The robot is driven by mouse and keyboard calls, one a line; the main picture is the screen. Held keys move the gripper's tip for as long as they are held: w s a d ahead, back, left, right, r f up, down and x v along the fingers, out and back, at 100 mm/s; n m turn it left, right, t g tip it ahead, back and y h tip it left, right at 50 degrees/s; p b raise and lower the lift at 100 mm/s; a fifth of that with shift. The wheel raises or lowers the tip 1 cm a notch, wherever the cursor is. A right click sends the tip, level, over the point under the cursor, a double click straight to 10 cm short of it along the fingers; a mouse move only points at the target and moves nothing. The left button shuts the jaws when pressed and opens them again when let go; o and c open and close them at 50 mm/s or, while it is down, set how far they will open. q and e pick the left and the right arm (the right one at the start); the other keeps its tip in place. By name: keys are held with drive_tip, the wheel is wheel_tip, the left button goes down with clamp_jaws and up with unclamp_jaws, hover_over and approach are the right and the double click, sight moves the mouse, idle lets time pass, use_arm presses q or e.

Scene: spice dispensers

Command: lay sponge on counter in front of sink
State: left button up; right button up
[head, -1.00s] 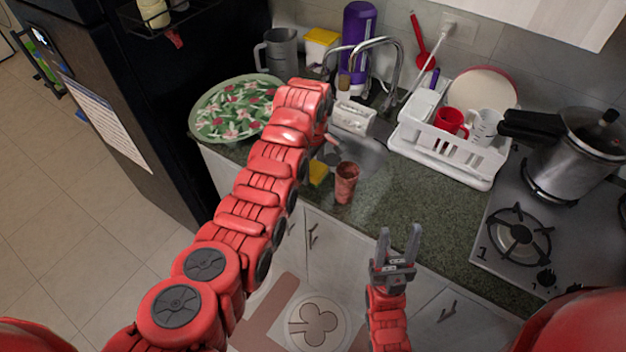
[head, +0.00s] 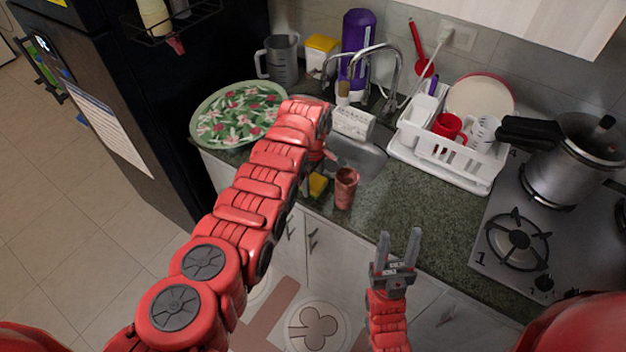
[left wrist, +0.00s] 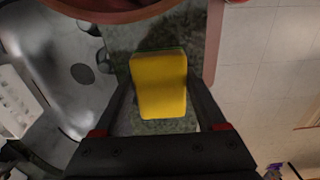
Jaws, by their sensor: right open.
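The yellow sponge (left wrist: 159,88) lies between the fingers of my left gripper (left wrist: 159,80) in the left wrist view, with the fingertips against its two sides. Granite counter shows beyond it. In the head view, part of the sponge (head: 317,186) shows at the counter's front edge, left of a reddish-brown cup (head: 345,190). My left arm hides most of that gripper there. I cannot tell whether the sponge touches the counter (head: 410,215). The steel sink (head: 360,158) is just behind. My right gripper (head: 399,245) is open and empty in front of the cabinets.
A white sponge holder (head: 352,123) stands behind the sink by the faucet (head: 385,60). A dish rack (head: 445,155) is to the right, then the stove (head: 500,265) with a pressure cooker (head: 570,165). A floral tray (head: 235,115) is at left. The counter right of the cup is clear.

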use_arm(q)
drive_tip(key=o, duration=0.4)
drive_tip(key=shift+c, duration=0.2)
